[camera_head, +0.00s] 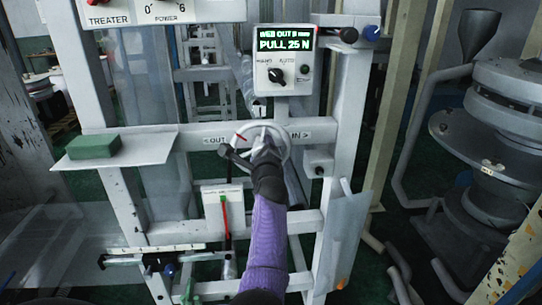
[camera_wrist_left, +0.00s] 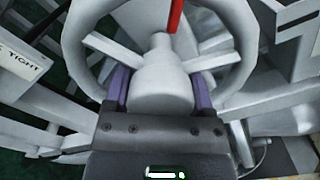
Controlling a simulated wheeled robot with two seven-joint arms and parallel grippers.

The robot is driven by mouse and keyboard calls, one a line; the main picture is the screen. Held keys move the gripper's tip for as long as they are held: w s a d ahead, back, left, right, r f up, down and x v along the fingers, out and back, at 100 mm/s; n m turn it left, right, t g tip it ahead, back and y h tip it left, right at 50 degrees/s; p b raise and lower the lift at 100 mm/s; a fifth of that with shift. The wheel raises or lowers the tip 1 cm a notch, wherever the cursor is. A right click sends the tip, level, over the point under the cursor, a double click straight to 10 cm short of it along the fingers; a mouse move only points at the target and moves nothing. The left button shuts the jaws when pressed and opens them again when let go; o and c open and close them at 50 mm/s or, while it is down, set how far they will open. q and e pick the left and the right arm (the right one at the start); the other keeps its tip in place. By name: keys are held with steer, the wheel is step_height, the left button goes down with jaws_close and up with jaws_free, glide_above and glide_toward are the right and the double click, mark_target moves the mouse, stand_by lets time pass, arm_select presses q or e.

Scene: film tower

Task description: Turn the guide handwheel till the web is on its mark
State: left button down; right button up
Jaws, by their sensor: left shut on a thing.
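The guide handwheel (camera_head: 262,123) is a pale wheel on the frame's crossbar, between the OUT and IN labels. My left gripper (camera_head: 265,145) is shut on its central hub. In the left wrist view the purple fingers (camera_wrist_left: 160,80) stand on either side of the grey hub (camera_wrist_left: 162,62), inside the rim (camera_wrist_left: 76,45). A red mark (camera_wrist_left: 175,16) shows on the wheel above the hub. The display (camera_head: 285,41) reads WEB OUT with a digit in mm that I cannot read surely, and PULL 25 N. My right gripper is not in view.
A shelf (camera_head: 150,150) at left carries a green block (camera_head: 94,147). A white box with a red lever (camera_head: 223,205) is below left of the wheel, above a white scale bar (camera_head: 155,249). A grey machine (camera_head: 490,140) stands at right.

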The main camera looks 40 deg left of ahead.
arm_select(q)
steer(key=n, duration=0.3)
steer(key=shift+n+b, duration=0.3)
steer(key=shift+n, duration=0.5)
jaws_free()
